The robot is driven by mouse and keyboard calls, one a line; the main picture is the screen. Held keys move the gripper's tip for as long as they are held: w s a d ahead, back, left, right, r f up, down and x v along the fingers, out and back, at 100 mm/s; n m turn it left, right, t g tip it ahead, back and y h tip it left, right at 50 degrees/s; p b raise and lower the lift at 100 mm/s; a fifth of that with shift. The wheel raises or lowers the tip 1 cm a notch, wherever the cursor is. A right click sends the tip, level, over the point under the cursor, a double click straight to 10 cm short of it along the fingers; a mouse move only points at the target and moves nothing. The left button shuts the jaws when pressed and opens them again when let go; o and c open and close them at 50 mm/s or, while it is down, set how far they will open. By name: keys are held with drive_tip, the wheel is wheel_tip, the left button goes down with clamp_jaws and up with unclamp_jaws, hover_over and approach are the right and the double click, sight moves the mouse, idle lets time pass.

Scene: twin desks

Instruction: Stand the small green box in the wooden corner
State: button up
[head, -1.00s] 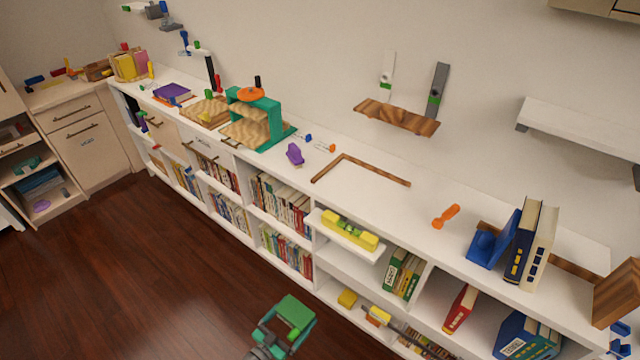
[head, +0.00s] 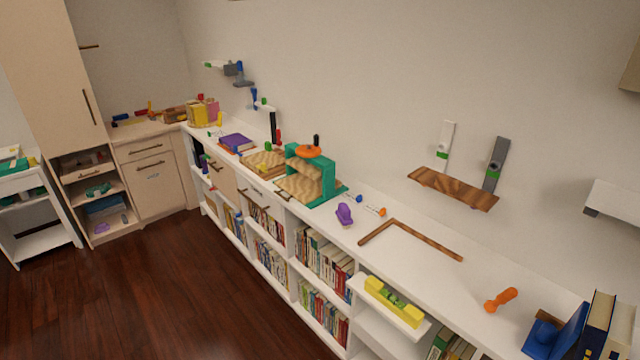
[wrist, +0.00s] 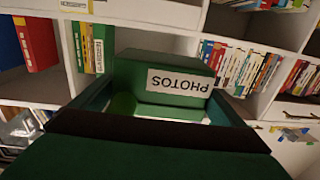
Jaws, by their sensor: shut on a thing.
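A green box (wrist: 160,77) with a white "PHOTOS" label, upside down in the picture, fills the middle of the wrist view. My gripper (wrist: 165,102) is shut on it, with a finger along each side. The box's lower part is hidden by the near green and dark parts of my gripper. Neither the gripper nor the box shows in the head view now. The wooden corner (head: 428,240), a low L-shaped brown strip, lies on the white desk top in the head view. The area inside it looks empty.
A purple object (head: 344,214) lies left of the corner and an orange one (head: 500,299) to its right. A teal frame (head: 325,181) stands further left. A wooden wall shelf (head: 453,188) hangs above. A yellow-and-green piece (head: 393,302) sits on a ledge below the desk top.

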drive_tip(key=shift+s+a+r+n+t+y, duration=0.1)
drive_tip(key=shift+s+n+t+y, duration=0.05)
drive_tip(key=shift+n+t+y, duration=0.35)
drive_tip(key=shift+s+a+n+t+y, duration=0.15)
drive_tip(key=shift+n+t+y, duration=0.25)
drive_tip(key=shift+y, duration=0.2)
drive_tip(key=shift+s+a+r+n+t+y, duration=0.1)
drive_tip(key=shift+s+r+n+t+y, duration=0.15)
drive_tip(key=shift+r+n+t+y, duration=0.25)
drive_tip(key=shift+s+a+r+n+t+y, duration=0.1)
drive_tip(key=shift+s+n+t+y, duration=0.1)
drive_tip(key=shift+n+y, duration=0.35)
drive_tip(key=s+r+n+t+y, duration=0.1)
drive_tip(key=s+r+n+y, duration=0.1)
drive_tip(key=y, duration=0.1)
drive_tip(key=s+r+n+t+y, duration=0.1)
drive_tip(key=s+r+n+y, duration=0.1)
drive_tip(key=s+r+y, duration=0.1)
drive_tip(key=shift+a+n+y, duration=0.15)
drive_tip(key=shift+n+y, duration=0.1)
drive_tip(key=shift+y, duration=0.4)
drive_tip(key=shift+s+r+n+y, duration=0.3)
drive_tip(key=shift+s+r+y, duration=0.25)
drive_tip(key=shift+s+y, duration=0.1)
drive_tip(key=shift+a, duration=0.1)
idle(0.7)
